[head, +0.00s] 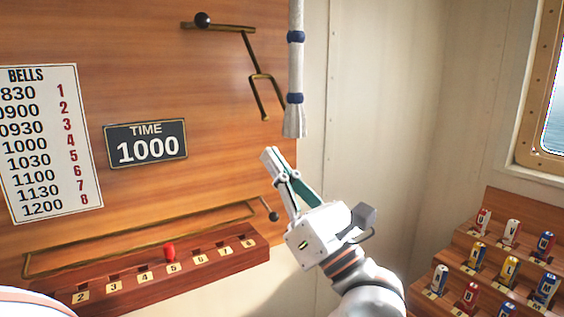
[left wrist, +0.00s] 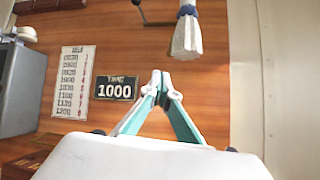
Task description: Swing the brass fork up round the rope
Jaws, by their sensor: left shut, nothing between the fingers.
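The brass fork (head: 263,93) hangs tines down from a brass bar with a dark ball (head: 202,20) at its left end, on the wood panel. The pale rope (head: 296,68), with blue bands and a frayed tassel end, hangs just right of the fork. The tines are beside the rope, not around it. The rope's end also shows in the left wrist view (left wrist: 187,38). My left gripper (head: 269,154) is shut and empty, below the fork and the rope's end, touching neither. It also shows in the left wrist view (left wrist: 157,82). My right gripper is out of view.
A wooden numbered rack (head: 210,262) with a red peg (head: 169,251) sits low on the left, below a brass rail with a dark ball (head: 274,216). A TIME sign (head: 146,143) and a bells chart (head: 50,145) are on the panel. Stepped shelves (head: 500,265) stand at right.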

